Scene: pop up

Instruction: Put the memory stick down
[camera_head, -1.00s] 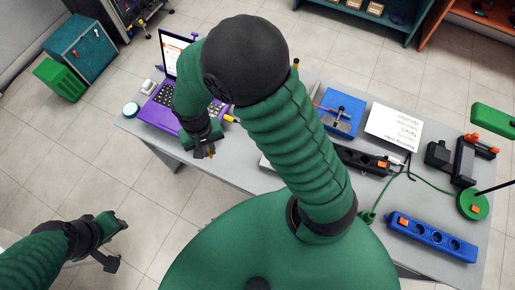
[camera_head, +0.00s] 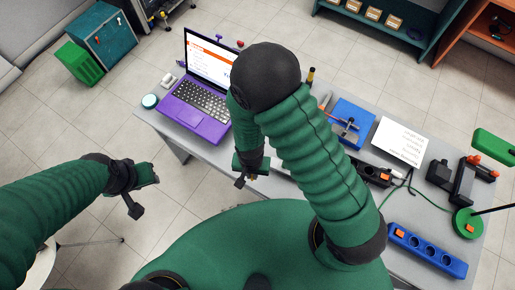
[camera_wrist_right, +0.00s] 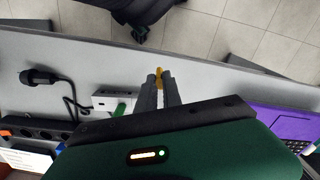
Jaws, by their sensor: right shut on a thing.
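My right gripper (camera_head: 252,178) hangs at the table's front edge, right of the purple laptop (camera_head: 195,115). In the right wrist view its two dark fingers (camera_wrist_right: 158,82) are shut on a small yellow thing, seemingly the memory stick (camera_wrist_right: 158,73), whose tip shows between them. Most of the stick is hidden by the fingers. In that view a white box (camera_wrist_right: 103,101) with a green piece (camera_wrist_right: 120,109) at it lies just left of the fingers. My left gripper (camera_head: 152,182) is off the table at the left; its finger opening is unclear.
The grey table (camera_head: 160,121) carries a blue tray (camera_head: 350,119), a paper sheet (camera_head: 399,141), a black power strip (camera_head: 372,173), a blue power strip (camera_head: 428,251) and a green lamp base (camera_head: 467,222). A cable (camera_wrist_right: 67,98) runs beside the white box.

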